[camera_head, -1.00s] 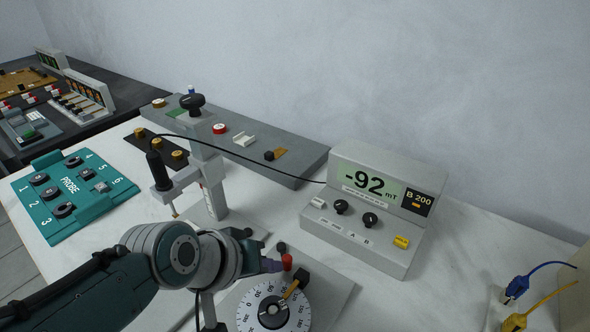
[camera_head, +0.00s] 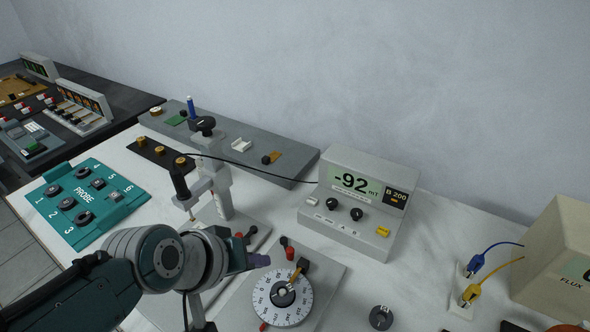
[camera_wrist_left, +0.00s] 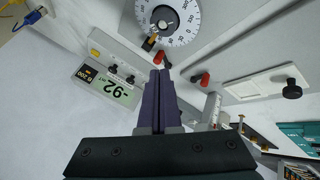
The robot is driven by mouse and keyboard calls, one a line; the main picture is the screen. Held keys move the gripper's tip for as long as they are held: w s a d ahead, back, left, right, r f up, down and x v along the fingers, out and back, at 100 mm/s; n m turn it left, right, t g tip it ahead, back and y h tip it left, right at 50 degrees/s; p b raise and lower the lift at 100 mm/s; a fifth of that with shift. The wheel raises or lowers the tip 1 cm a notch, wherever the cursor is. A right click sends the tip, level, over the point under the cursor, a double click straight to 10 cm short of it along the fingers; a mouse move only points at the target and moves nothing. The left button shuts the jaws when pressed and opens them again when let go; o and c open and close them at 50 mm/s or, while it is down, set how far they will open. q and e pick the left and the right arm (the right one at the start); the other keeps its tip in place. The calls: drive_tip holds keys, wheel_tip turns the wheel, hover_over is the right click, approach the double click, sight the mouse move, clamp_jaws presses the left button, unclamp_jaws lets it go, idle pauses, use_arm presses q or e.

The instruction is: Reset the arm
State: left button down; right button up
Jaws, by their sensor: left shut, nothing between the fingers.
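My left gripper (camera_head: 264,261) is shut and empty, just left of the red post beside the dial. In the left wrist view its two dark purple fingers (camera_wrist_left: 160,76) lie together, with tips near a red knob. The round white dial (camera_head: 282,297) sits on a grey plate, with a black hub and a brass pointer arm (camera_head: 296,275) that ends in a black block. The dial also shows at the top of the left wrist view (camera_wrist_left: 183,36). A red post (camera_head: 290,253) stands near the pointer. My right gripper is not seen.
The meter box (camera_head: 357,196) reads -92 mT behind the dial. A probe stand (camera_head: 221,190) and the teal PROBE board (camera_head: 95,202) are at left. A grey tool shelf (camera_head: 290,168) lies at the back. Blue and yellow plugs (camera_head: 473,270) and a beige box (camera_head: 556,262) are at right.

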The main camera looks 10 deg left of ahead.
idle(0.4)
use_arm(q)
drive_tip(key=s+a+r+m+g+y, duration=0.1)
drive_tip(key=s+a+r+m+g, duration=0.15)
drive_tip(key=s+r, duration=0.6)
drive_tip(key=s+a+r+m+g+y, duration=0.15)
drive_tip(key=s+r+m, duration=0.35)
drive_tip(key=s, duration=0.7)
wheel_tip(320, 180, up, 34)
drive_tip(key=p, duration=3.3)
drive_tip(key=shift+a+n+t, duration=0.25)
drive_tip(key=shift+n+t, duration=0.05)
drive_tip(key=shift+n, duration=0.15)
